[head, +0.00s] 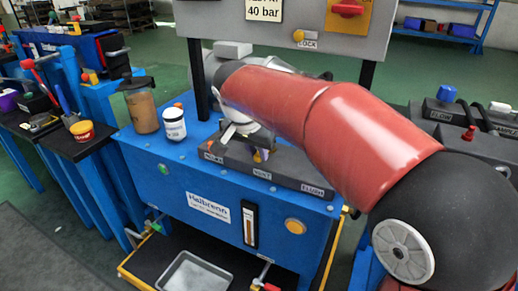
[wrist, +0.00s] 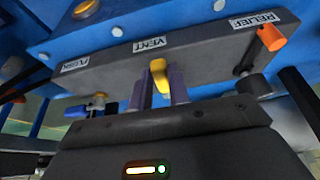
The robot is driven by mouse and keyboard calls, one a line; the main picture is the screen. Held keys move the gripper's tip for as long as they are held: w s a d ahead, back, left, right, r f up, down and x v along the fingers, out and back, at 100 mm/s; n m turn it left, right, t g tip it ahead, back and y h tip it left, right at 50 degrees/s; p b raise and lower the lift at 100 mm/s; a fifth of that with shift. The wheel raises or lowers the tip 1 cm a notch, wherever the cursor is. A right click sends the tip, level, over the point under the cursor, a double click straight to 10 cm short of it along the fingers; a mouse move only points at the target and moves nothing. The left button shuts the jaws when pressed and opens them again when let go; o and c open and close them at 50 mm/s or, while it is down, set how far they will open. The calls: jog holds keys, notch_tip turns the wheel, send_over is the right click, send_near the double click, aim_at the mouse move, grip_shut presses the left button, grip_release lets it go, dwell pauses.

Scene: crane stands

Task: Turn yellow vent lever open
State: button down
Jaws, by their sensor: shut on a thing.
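The yellow vent lever (wrist: 158,70) stands at the middle of a dark grey valve block (wrist: 205,58), beside the label VENT. My gripper (wrist: 161,88) has its two purple fingers on either side of the lever, shut on it. In the head view my red and black arm reaches down over the valve block (head: 285,172). The gripper is small there and mostly hidden behind the arm. The lever's pivot and pipe are hidden by the fingers and gripper body, so its exact angle is hard to tell.
An orange-handled lever (wrist: 271,38) sits by RELIEF and a blue handle (wrist: 77,111) by FLUSH, on either side of my gripper. A brown jar (head: 143,110) and a white jar (head: 174,124) stand left on the blue stand. A grey panel (head: 290,30) rises behind.

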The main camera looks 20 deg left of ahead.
jog(key=c, duration=1.3)
grip_release()
jog(key=v, duration=0.8)
jog(key=shift+a+p, duration=0.1)
jog(key=shift+p, duration=0.2)
jog(key=shift+f, duration=0.1)
